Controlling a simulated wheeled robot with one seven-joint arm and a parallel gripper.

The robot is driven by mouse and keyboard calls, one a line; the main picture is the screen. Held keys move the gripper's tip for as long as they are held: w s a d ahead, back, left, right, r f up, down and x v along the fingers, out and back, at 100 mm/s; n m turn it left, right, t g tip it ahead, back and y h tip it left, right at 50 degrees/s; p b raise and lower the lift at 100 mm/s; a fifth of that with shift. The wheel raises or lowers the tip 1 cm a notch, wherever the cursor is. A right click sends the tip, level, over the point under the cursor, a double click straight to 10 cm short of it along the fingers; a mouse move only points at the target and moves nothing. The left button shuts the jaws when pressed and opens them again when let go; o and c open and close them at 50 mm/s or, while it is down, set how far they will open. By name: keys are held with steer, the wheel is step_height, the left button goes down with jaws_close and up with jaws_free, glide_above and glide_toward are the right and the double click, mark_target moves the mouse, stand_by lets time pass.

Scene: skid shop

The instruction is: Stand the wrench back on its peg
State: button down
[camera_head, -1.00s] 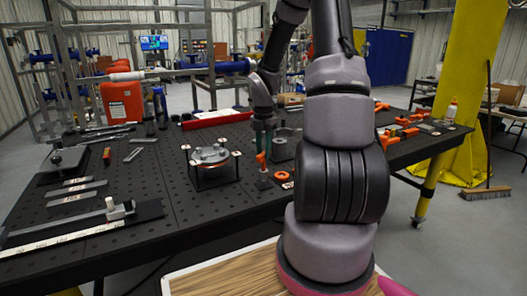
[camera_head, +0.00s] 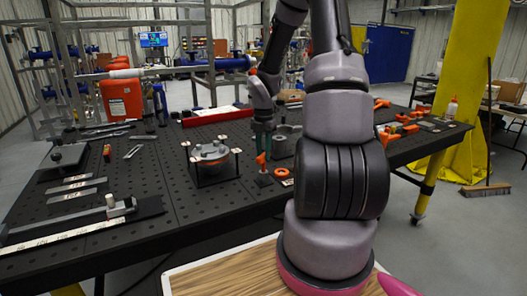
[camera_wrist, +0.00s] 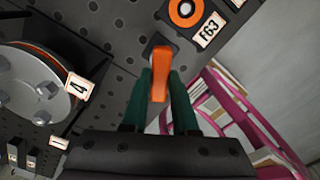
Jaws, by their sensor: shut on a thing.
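The wrench is an orange, narrow piece (camera_wrist: 159,72) between the two green fingers of my gripper (camera_wrist: 163,98) in the wrist view. My gripper is shut on it. In the head view, the wrench's orange end (camera_head: 261,159) shows below the green fingers (camera_head: 262,140), standing roughly upright. A small black square base (camera_head: 264,180) sits on the table directly below it. In the wrist view, the wrench's far end overlaps this dark base. I cannot tell whether it touches the base, and no peg can be made out clearly.
An orange ring (camera_head: 282,172) with a tag lies just right of the base. A bolted flange on a black stand (camera_head: 213,179) is close on the left. A grey block (camera_head: 284,146) stands behind. The perforated black table (camera_head: 150,185) has bare room farther left.

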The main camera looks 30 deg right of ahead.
steer(key=shift+f, duration=0.55)
steer(key=shift+c, duration=1.8)
jaws_free()
steer(key=shift+r, duration=3.55)
